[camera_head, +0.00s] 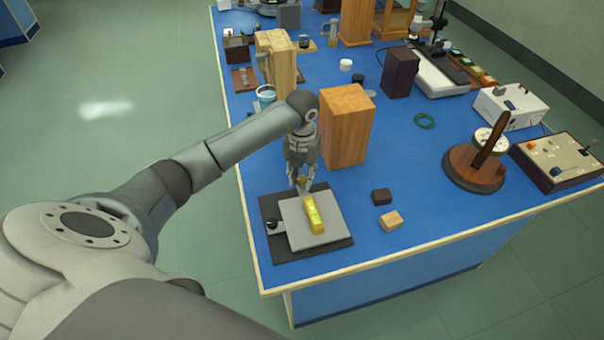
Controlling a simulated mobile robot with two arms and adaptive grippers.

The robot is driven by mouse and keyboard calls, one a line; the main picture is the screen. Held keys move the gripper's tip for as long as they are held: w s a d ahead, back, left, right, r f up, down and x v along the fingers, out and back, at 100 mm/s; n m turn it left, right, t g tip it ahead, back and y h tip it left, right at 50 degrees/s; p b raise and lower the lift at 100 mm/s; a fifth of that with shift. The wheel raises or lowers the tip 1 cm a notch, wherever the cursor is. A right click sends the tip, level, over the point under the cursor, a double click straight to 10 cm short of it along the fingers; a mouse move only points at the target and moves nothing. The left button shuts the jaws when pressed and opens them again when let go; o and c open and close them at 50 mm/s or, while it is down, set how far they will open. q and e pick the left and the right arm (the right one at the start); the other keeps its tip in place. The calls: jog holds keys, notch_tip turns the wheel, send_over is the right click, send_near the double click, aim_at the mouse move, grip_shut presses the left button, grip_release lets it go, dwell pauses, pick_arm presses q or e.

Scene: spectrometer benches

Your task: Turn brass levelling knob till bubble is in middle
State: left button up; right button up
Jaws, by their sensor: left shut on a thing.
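A levelling stand with a black base (339,241) lies near the front left corner of the blue bench, with a grey plate (295,228) on it. A yellow level vial (314,213) lies on the plate. The bubble is too small to place for sure. My left gripper (303,185) points down at the far edge of the plate. It is shut on the brass knob (301,180), which is mostly hidden between the fingers. A dark knob (271,224) shows at the plate's left side. My right gripper is out of view.
A tall wooden block (346,125) stands just behind and right of my gripper. A small dark block (381,196) and a small light wooden block (390,220) lie right of the stand. A round wooden stand (473,168) is farther right. The bench's front edge is close.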

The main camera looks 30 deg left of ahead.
aim_at(301, 178)
pick_arm(q)
jog(key=shift+n, duration=0.3)
jog(key=n, duration=0.4)
jog(key=shift+n, duration=0.4)
jog(key=n+p, duration=0.1)
jog(key=n, duration=0.5)
jog(key=shift+a, duration=0.1)
jog(key=shift+n, duration=0.3)
jog(key=o, duration=1)
jog(key=shift+o, duration=0.2)
jog(key=shift+r, duration=0.1)
notch_tip(301, 178, up, 12)
